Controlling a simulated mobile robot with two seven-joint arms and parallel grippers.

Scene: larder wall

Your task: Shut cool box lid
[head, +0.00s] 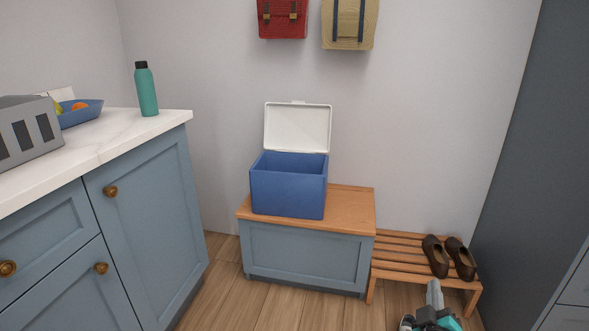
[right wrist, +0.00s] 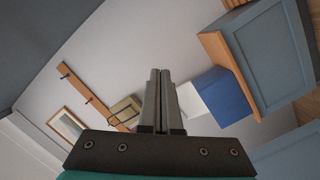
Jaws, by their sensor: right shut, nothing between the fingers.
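The blue cool box (head: 288,190) stands on a wooden-topped bench. Its white lid (head: 297,128) is open and stands upright at the back, leaning slightly back toward the wall. The cool box also shows in the right wrist view (right wrist: 223,98), with the white lid (right wrist: 191,103) beside it. My right gripper (head: 433,290) is low at the lower right of the head view, in front of the shoe rack and well apart from the box. In the right wrist view its fingers (right wrist: 160,75) are together and empty. My left gripper is not in view.
The bench (head: 350,205) has bare wood right of the box. A slatted rack (head: 400,257) with brown shoes (head: 448,257) stands beside it. A counter (head: 150,122) with a green bottle (head: 146,90) is at left. A red bag (head: 283,18) and tan bag (head: 349,22) hang above.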

